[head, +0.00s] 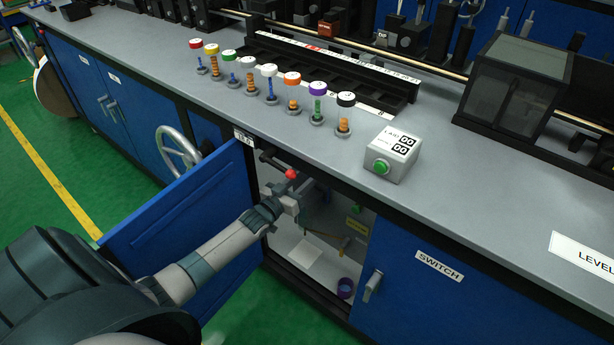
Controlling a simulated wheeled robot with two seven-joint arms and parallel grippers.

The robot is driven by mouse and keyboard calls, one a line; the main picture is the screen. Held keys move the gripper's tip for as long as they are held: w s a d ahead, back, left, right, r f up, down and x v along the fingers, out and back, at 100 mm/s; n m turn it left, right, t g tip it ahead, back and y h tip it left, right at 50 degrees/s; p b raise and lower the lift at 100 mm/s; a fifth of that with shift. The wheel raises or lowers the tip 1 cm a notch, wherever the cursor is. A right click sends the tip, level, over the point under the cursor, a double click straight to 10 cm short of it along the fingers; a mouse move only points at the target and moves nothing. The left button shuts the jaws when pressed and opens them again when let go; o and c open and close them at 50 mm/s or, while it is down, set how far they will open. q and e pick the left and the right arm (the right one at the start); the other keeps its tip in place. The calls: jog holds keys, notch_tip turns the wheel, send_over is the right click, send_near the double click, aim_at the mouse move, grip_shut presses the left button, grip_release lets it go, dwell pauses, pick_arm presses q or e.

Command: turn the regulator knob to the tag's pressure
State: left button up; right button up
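My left arm reaches into the open cabinet (300,272) under the bench. My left gripper (291,200) is just inside the opening, below a red ball-shaped knob (291,174) on a dark lever. Whether it touches anything, and whether its fingers are open or shut, is too small to tell. I cannot clearly make out the regulator knob; the gripper and shadow cover much of the cabinet's upper part. A small yellow label (355,225) is on the right inside the cabinet, and its text is unreadable. My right gripper is not in view.
The blue cabinet door (185,215) stands open left of the opening, under my forearm. A white box with a green button (381,165) and several capped tubes stand on the bench.

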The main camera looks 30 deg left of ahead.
pick_arm(q)
jog(key=shift+m, duration=0.3)
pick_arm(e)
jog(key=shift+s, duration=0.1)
pick_arm(q)
jog(key=m, duration=0.2)
jog(key=shift+m+p, duration=0.3)
jog(key=shift+p, duration=0.05)
jog(key=shift+m, duration=1.5)
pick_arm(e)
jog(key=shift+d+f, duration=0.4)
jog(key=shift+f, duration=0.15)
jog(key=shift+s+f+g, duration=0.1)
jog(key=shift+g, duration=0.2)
pick_arm(q)
jog(key=o, duration=1.1)
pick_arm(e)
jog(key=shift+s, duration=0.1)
pick_arm(q)
jog(key=shift+s, duration=0.1)
